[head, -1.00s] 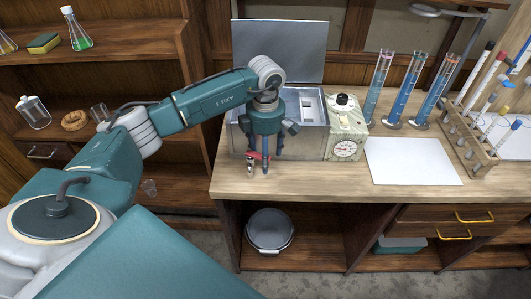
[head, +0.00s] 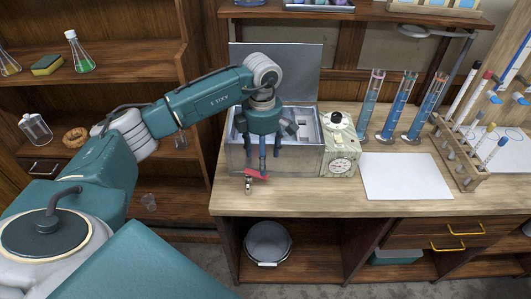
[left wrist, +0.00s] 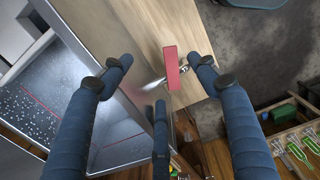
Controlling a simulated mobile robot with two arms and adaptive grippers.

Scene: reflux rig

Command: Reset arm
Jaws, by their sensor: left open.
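A metal bath (head: 300,160) with its lid (head: 290,70) raised stands on the wooden bench. At its front left is a small metal tap with a red lever (head: 257,174). The lever also shows in the left wrist view (left wrist: 171,68), jutting out over the bench edge. My left gripper (head: 262,166) hangs in front of the bath, fingers pointing down at the tap. In the left wrist view its spread fingers (left wrist: 162,78) are open, with the lever in the gap between them, nearer the right finger. I cannot tell whether any finger touches it. My right gripper is not in view.
A control box with a dial (head: 340,158) stands right of the bath. Further right are a white sheet (head: 405,177), several blue-filled cylinders (head: 402,110) and a wooden rack (head: 462,160). A round pot (head: 268,245) sits on the shelf below. The bench front edge is clear.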

